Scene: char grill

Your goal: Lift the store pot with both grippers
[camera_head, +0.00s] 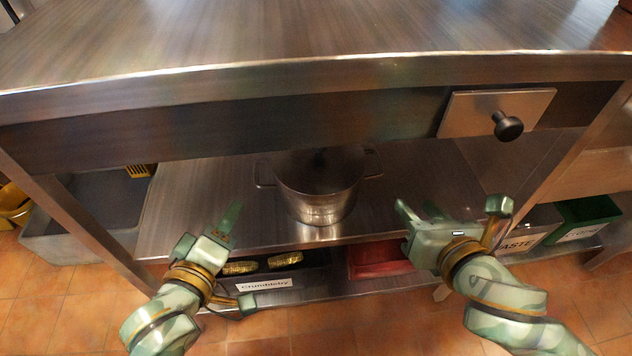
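The store pot (318,198) is a shiny metal pot standing upright on the shelf below the counter, near the shelf's front edge. Its loop handles stick out to the left and right. Its top is dark in the counter's shadow, so I cannot tell whether a lid is on. My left gripper (246,252) is open and empty, in front of the pot and to its left. My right gripper (450,205) is open and empty, to the right of the pot. Both grippers are apart from the pot.
The counter top (300,32) overhangs the pot. A drawer (470,112) with a black knob is at the upper right. The shelf (185,205) is clear beside the pot. Below are a labelled bin (290,284), a red bin (375,262) and a green bin (590,210).

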